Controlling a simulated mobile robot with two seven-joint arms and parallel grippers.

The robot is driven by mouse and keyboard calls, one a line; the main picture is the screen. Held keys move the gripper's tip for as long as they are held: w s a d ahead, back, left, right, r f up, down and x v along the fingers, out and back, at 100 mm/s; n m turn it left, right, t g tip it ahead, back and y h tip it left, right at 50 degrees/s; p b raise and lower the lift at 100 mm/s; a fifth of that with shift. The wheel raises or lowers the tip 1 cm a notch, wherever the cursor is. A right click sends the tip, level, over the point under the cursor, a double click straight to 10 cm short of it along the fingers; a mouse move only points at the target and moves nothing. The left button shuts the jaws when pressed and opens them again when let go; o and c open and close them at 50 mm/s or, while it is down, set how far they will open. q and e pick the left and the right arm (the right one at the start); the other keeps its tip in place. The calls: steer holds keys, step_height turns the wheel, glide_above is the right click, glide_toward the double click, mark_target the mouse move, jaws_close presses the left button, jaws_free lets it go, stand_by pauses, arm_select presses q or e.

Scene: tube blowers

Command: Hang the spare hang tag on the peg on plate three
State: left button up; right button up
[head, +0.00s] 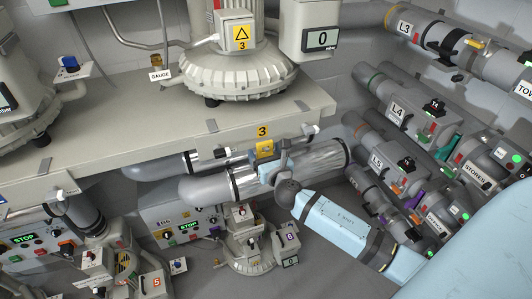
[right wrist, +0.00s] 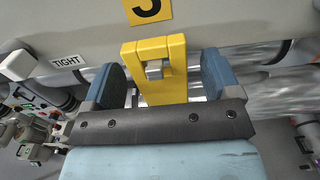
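A yellow hang tag (head: 264,148) with a window in it is at the front edge of the plate (head: 160,130), just below the yellow number 3 label (head: 263,131). In the right wrist view the tag (right wrist: 176,85) stands upright. A grey square peg end (right wrist: 155,70) shows inside its window, so the tag appears to be around the peg. My right gripper (head: 272,170) has its blue fingers apart on either side of the tag in the right wrist view (right wrist: 163,82). My left gripper is not in view.
Shiny pipes (head: 325,160) run under the plate, close behind my right gripper. A large blower (head: 240,75) stands on the plate. Labelled pipes and valves (head: 400,110) line the right wall.

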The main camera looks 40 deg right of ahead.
steer(key=shift+s, duration=0.1)
steer(key=shift+s+a+f, duration=0.1)
steer(key=shift+s, duration=0.2)
steer(key=b+v, duration=0.2)
steer(key=v, duration=1.1)
steer(key=shift+b, duration=0.4)
